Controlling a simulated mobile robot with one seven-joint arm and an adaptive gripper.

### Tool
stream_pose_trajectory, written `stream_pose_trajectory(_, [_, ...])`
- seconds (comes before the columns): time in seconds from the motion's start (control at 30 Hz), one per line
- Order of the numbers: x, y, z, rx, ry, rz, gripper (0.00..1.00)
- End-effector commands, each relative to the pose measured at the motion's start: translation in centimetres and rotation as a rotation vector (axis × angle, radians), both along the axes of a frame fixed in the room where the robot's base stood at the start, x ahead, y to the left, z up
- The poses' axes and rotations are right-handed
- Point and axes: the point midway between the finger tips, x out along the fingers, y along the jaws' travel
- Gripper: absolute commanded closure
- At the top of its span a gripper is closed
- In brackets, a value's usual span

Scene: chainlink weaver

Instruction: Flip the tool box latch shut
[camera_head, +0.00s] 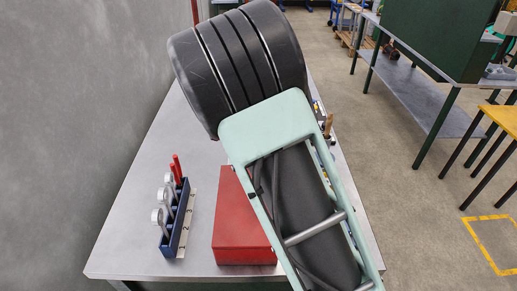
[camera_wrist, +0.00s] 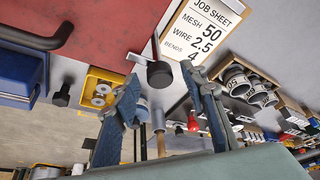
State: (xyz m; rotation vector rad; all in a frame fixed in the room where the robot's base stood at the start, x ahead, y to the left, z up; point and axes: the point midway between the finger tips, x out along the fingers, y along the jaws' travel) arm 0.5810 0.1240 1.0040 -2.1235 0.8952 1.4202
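The red tool box (camera_head: 240,225) sits on the grey table in the head view, partly covered by my arm. In the wrist view its red surface (camera_wrist: 85,22) fills the upper left, with a black handle (camera_wrist: 40,38). A dark round knob with a grey metal bar (camera_wrist: 160,74) shows by the box's edge; it may be the latch, but I cannot tell for sure. My gripper (camera_wrist: 160,79) has its two blue fingers spread apart, with this knob seen between the tips. I see nothing held, and contact cannot be made out. My gripper is hidden in the head view.
A blue rack (camera_head: 176,222) with several tools stands left of the box. In the wrist view a job sheet (camera_wrist: 205,30), a yellow tray (camera_wrist: 100,90) and a blue bin (camera_wrist: 17,75) lie close around. Rolls (camera_wrist: 238,82) and other small items crowd the right side.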

Motion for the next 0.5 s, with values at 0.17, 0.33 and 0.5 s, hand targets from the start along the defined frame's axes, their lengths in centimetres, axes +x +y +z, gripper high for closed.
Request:
stream_pose_trajectory(0.17, [0.0, 0.1, 0.4, 0.0, -0.002, 0.002, 0.61])
stream_pose_trajectory(0.33, [-0.6, 0.9, 2.7, 0.004, -0.005, 0.004, 0.61])
stream_pose_trajectory(0.5, [-1.7, 1.9, 6.1, 0.003, -0.004, 0.002, 0.61])
